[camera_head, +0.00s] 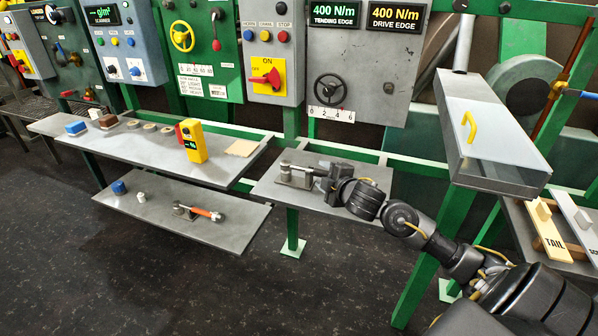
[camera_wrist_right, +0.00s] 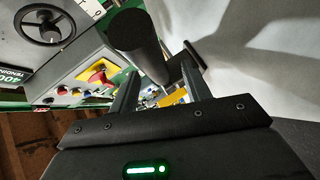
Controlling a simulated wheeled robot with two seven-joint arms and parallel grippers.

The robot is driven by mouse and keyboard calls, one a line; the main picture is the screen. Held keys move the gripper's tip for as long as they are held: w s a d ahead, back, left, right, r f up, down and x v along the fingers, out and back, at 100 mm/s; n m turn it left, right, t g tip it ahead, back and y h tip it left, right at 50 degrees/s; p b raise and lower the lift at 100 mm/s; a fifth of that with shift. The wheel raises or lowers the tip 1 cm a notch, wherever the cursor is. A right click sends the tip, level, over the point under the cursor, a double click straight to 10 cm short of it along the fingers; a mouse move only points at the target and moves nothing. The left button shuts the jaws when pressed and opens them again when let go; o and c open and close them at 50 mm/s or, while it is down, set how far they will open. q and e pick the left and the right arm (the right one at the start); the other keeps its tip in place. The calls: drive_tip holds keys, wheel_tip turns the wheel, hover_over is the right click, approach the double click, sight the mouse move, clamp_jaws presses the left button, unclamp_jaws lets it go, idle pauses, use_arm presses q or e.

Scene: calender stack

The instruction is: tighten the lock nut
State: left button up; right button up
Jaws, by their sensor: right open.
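A small grey metal fixture (camera_head: 290,182) with a short post and a horizontal bar sits on the small steel table in the head view. I cannot single out the lock nut on it at this size. My right gripper (camera_head: 318,174) is at the right end of this fixture, close above the table; I cannot tell whether it touches. In the right wrist view my right gripper (camera_wrist_right: 160,80) has its two fingers apart. A dark cylinder (camera_wrist_right: 138,42) with a thinner shaft reaches toward the gap between the fingers, partly hidden by them. My left gripper is not in view.
The small steel table (camera_head: 268,190) has bare room at its left and front. A long shelf (camera_head: 215,172) with a yellow meter (camera_head: 193,142) stands left. A lower shelf (camera_head: 225,235) holds an orange-handled tool (camera_head: 208,214).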

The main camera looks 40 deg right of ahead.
drive_tip(key=shift+w+f, duration=0.15)
drive_tip(key=shift+w, duration=0.2)
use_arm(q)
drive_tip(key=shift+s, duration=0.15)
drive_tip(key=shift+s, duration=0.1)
use_arm(e)
drive_tip(key=c, duration=1)
clamp_jaws()
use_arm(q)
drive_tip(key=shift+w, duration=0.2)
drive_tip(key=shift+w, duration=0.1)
